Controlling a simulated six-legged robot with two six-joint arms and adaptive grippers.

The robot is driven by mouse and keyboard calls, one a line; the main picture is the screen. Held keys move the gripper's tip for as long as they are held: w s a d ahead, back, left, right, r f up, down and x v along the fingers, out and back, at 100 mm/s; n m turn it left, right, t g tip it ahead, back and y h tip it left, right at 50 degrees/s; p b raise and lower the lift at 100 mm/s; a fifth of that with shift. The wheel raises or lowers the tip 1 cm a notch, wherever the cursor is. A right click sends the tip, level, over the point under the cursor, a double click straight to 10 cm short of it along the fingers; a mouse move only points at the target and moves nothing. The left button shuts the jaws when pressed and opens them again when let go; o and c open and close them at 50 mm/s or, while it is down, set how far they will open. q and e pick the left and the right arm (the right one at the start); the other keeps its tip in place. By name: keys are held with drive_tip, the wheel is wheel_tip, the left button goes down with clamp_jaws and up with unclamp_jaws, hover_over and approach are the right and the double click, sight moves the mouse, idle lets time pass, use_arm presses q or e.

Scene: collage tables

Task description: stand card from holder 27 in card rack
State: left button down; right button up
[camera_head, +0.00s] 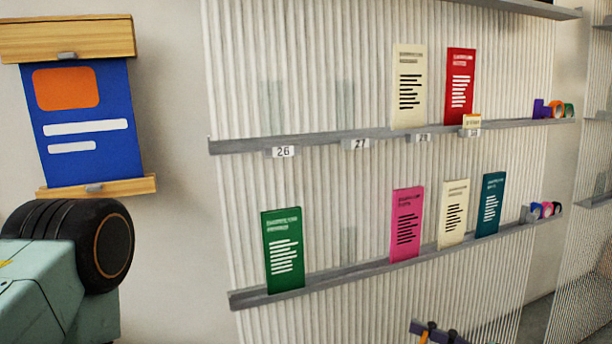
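The label 27 (355,144) is on the upper grey ledge (315,141) of a ribbed white wall panel. Holder 27 (345,106), a clear upright strip above that label, appears empty. I see no card in it. A card rack cannot be clearly made out. Neither of my grippers is in view.
Label 26 (283,152) has an empty clear holder above it. A cream card (408,86) and a red card (460,86) stand further right. The lower ledge (335,277) holds green (283,249), pink (406,229), cream and teal cards. Tape rolls (556,109) sit far right.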

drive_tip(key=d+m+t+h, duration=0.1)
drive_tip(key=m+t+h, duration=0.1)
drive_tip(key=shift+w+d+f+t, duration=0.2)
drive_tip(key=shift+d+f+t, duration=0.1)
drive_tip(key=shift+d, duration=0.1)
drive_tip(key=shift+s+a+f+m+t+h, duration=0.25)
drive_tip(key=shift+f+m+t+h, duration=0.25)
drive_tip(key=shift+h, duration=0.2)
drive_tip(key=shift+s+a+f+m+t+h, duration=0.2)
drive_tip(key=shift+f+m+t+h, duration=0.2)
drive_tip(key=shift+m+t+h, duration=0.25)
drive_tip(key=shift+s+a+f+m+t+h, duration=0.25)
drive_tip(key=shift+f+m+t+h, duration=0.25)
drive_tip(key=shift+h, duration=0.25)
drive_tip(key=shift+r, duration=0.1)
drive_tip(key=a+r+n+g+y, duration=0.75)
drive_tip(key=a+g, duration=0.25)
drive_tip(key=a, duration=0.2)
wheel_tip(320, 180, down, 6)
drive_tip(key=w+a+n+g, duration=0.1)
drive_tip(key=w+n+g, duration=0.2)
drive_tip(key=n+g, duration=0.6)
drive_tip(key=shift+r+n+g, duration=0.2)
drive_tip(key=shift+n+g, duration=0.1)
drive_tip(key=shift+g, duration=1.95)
